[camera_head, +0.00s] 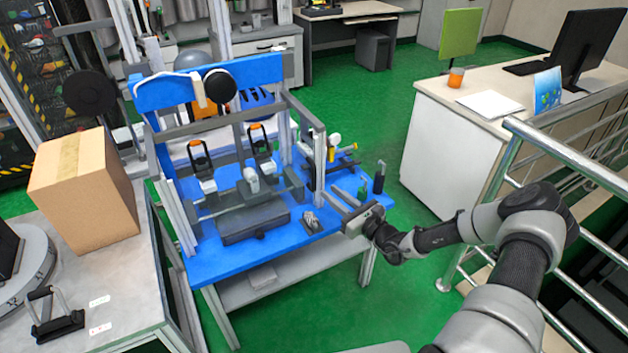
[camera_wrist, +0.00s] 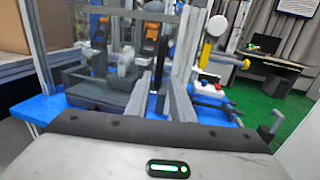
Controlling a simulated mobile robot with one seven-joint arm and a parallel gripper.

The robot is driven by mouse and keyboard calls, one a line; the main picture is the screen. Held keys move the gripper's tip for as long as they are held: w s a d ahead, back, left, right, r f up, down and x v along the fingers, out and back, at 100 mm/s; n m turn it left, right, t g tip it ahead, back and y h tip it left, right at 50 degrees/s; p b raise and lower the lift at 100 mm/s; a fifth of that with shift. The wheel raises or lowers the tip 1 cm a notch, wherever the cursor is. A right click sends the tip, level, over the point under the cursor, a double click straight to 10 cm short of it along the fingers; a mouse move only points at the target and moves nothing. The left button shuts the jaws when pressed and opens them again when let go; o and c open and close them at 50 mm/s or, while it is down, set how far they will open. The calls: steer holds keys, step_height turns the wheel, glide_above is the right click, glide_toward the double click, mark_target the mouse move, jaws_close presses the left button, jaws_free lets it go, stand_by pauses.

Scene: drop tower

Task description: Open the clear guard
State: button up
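The clear guard is a see-through panel in a grey frame on the blue workstation (camera_head: 215,262). In the head view its grey top bar (camera_head: 225,122) crosses the front of the fixture, and the pane itself is hard to make out. In the wrist view the clear guard (camera_wrist: 85,78) shows as a hazy pane at the left, in front of the clamps, and looks closed. My gripper (camera_head: 338,206) is at the right front of the workstation, to the right of the guard. Contact with the guard is not visible.
Two black clamps with orange tips (camera_head: 198,158) stand behind the guard. A dark grey block (camera_head: 253,222) lies at the front of the workstation, with small tools (camera_head: 362,188) at its right. A cardboard box (camera_head: 85,190) stands at left. A metal railing (camera_head: 497,175) runs at right.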

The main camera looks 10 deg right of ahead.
mark_target(314, 186)
steer(key=x, duration=0.9)
steer(key=shift+w+a+b, duration=0.15)
steer(key=shift+b, duration=0.2)
jaws_close()
